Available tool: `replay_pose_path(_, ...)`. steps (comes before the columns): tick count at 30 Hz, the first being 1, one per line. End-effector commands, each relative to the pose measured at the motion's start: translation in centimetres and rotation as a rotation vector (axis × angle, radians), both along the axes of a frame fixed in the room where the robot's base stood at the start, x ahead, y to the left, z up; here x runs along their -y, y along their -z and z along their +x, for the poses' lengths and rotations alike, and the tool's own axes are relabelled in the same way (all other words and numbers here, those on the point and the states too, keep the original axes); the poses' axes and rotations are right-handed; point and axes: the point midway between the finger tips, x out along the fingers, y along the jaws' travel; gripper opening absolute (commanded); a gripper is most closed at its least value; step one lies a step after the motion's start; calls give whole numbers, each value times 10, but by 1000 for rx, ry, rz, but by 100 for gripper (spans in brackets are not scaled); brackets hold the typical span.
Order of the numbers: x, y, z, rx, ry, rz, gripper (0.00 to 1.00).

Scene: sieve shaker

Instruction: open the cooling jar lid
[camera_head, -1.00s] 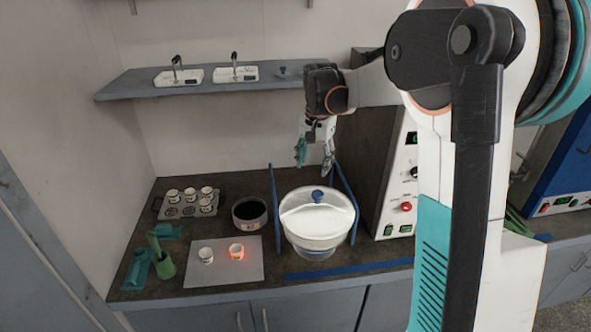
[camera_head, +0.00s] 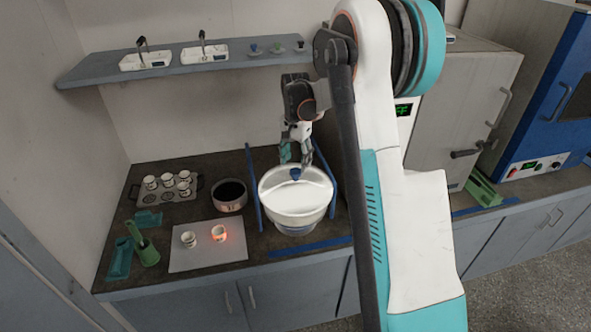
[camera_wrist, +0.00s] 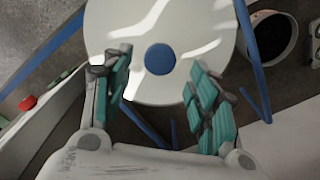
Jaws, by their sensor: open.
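The cooling jar (camera_head: 296,221) is a wide pale bowl-like vessel on the bench, with its glossy white lid (camera_head: 291,196) on top. The lid has a blue round knob (camera_head: 295,173) at its centre. In the wrist view, the lid (camera_wrist: 125,45) fills the upper middle, and the knob (camera_wrist: 160,59) shows ahead of the fingertips. My gripper (camera_head: 296,157) is above the knob, fingers pointing down. Its two teal-padded fingers are spread apart in the wrist view (camera_wrist: 160,88), with nothing between them. The knob looks clear of both fingers.
Blue upright bars (camera_head: 253,188) flank the jar. A dark-filled pot (camera_head: 229,195) stands to its left, with a grey plate (camera_head: 205,257) holding a glowing crucible (camera_head: 219,233) in front. A rack of cups (camera_head: 165,190) is further left. A shelf (camera_head: 225,61) hangs above.

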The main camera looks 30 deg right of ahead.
Motion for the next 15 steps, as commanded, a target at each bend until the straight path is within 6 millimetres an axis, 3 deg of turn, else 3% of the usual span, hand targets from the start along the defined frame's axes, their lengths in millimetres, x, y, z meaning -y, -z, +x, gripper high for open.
replay_pose_path(6,0,30,0,0,0,0,54)
replay_pose_path(15,0,40,0,0,0,0,54)
